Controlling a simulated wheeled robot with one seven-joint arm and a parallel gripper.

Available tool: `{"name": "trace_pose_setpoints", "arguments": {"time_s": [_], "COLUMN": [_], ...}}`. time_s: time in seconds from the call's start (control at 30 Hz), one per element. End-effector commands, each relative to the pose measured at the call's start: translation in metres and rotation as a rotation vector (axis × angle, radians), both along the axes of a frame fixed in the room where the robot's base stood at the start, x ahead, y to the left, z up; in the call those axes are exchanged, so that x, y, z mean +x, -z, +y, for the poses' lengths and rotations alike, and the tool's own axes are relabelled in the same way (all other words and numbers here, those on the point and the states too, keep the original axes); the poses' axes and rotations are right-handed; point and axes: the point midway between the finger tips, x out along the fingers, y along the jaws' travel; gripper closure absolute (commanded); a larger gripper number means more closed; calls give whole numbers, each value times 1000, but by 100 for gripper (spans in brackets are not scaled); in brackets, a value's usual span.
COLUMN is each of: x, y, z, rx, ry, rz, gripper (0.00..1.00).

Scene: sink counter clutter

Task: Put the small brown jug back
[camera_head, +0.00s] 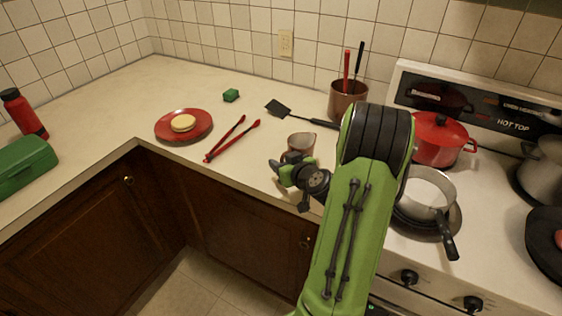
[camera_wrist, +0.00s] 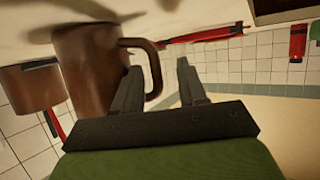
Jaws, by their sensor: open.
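The small brown jug (camera_head: 301,142) stands on the counter near its front edge, left of the stove, partly hidden behind my arm in the head view. In the wrist view the jug (camera_wrist: 88,75) is large at the left, with its handle (camera_wrist: 157,72) toward the right. My gripper (camera_wrist: 158,66) is open, and part of the handle shows between its two fingers. I cannot tell whether either finger touches it. In the head view my gripper (camera_head: 288,168) is just in front of the jug.
A copper-brown utensil pot (camera_head: 346,103) stands behind, with a black spatula (camera_head: 290,110) lying beside it. Red tongs (camera_head: 232,138) and a red plate (camera_head: 170,134) with a pale round item lie left. A saucepan (camera_head: 428,190) and red pot (camera_head: 437,146) are on the stove.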

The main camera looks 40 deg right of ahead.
Motion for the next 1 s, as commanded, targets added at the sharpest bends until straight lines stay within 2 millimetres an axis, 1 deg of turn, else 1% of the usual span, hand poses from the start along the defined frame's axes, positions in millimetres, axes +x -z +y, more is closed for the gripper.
{"name": "trace_pose_setpoints", "arguments": {"time_s": [0.03,0.2,0.33,0.4,0.47,0.53,0.57,0.67,0.7,0.77,0.8,0.87,0.9,0.97,1.0], "x": [-12,-55,-80,-89,-94,-94,-90,-70,-64,-62,-65,-74,-82,-97,-109], "y": [-3,-21,-32,-36,-38,-41,-41,-43,-42,-41,-41,-42,-44,-49,-53], "z": [2,14,22,26,28,34,42,91,119,159,182,213,231,253,265], "rx": [-1,-2,-4,-3,-2,-1,2,20,30,40,45,45,42,35,31], "ry": [8,10,8,6,5,-14,-36,-178,-248,-338,-380,-424,-440,-448,-443], "rz": [0,0,-2,-2,-1,7,16,104,161,257,321,410,465,535,574], "gripper": [58,58,58,58,58,58,58,58,58,58,58,58,58,58,58]}}
